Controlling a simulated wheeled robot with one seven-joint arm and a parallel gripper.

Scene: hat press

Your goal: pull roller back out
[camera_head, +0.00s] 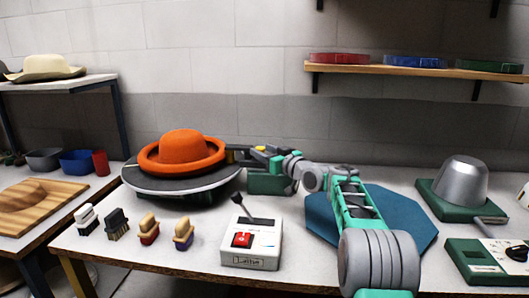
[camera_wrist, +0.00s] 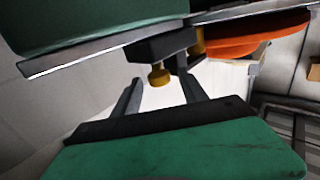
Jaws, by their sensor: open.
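An orange hat (camera_head: 185,148) sits brim-out on a round dark turntable (camera_head: 150,185) at the left of the table; its brim also shows in the wrist view (camera_wrist: 255,42). Just right of it is a green unit (camera_head: 268,184), partly hidden by my arm. In the wrist view, a black block with a brass knob (camera_wrist: 158,76) sticks out beside the hat; it seems to be the roller's handle, but the roller itself is not clear. My gripper (camera_wrist: 160,92) is open, with its fingers on either side of the knob and apart from it.
A white control box (camera_head: 252,242) with a lever and red switch stands at the front. Several brushes (camera_head: 117,222) stand left of it. A blue mat (camera_head: 405,222) lies under my arm. A metal hat form (camera_head: 460,183) stands at the right.

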